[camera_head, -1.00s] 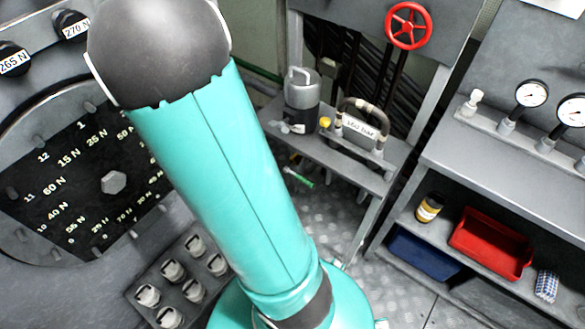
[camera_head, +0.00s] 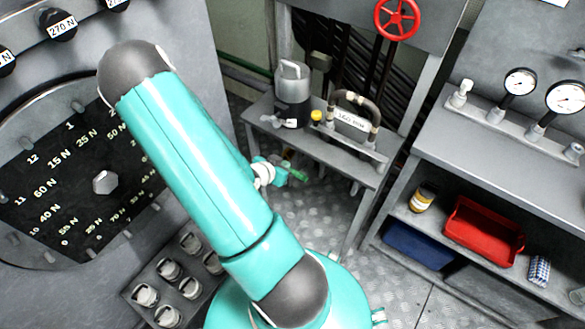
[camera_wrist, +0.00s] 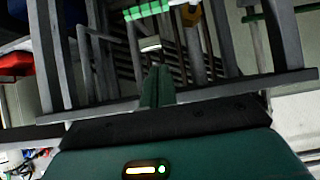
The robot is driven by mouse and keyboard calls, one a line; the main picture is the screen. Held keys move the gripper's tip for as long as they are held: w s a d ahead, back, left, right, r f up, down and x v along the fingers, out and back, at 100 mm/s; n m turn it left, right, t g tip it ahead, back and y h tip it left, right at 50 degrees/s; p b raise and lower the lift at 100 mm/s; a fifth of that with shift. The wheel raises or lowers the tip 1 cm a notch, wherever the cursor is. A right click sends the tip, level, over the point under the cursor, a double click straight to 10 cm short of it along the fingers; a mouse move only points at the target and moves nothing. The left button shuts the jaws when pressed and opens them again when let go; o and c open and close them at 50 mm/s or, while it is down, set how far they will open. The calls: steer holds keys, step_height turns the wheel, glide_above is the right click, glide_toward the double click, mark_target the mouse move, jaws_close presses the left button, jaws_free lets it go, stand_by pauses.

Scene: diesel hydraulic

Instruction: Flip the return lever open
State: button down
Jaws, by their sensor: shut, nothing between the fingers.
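A small bright green handle (camera_head: 297,177), which I take to be the return lever, is at the front edge of the bench with the pump. It also shows at the top of the wrist view (camera_wrist: 147,10), beyond my fingertips. My gripper (camera_wrist: 157,72) is shut and empty, its dark green fingers pressed together and pointing toward the bench frame. A gap seems to remain between fingertips and handle. In the head view, the end of my arm is beside the handle, and my upper arm hides part of the area. The lever's pivot cannot be made out.
The bench (camera_head: 345,160) carries a grey cylinder (camera_head: 292,95), a yellow knob (camera_head: 316,115) and a hose loop with a label (camera_head: 350,121). A red handwheel (camera_head: 397,18) is behind. A shelf at right holds a red bin (camera_head: 483,232) and gauges (camera_head: 520,82). Floor between is clear.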

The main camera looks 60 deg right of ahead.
glide_above(294, 174)
steer(key=d, duration=0.2)
steer(key=f, duration=0.6)
steer(key=shift+s+a, duration=0.25)
steer(key=shift+w+a+f, duration=0.1)
steer(key=shift+a+f, duration=0.2)
steer(key=shift+f, duration=0.3)
steer(key=shift+w+a+f, duration=0.1)
steer(key=shift+a+f, duration=0.15)
steer(key=shift+f, duration=0.35)
steer(key=shift+a+f, duration=0.15)
steer(key=shift+f, duration=0.4)
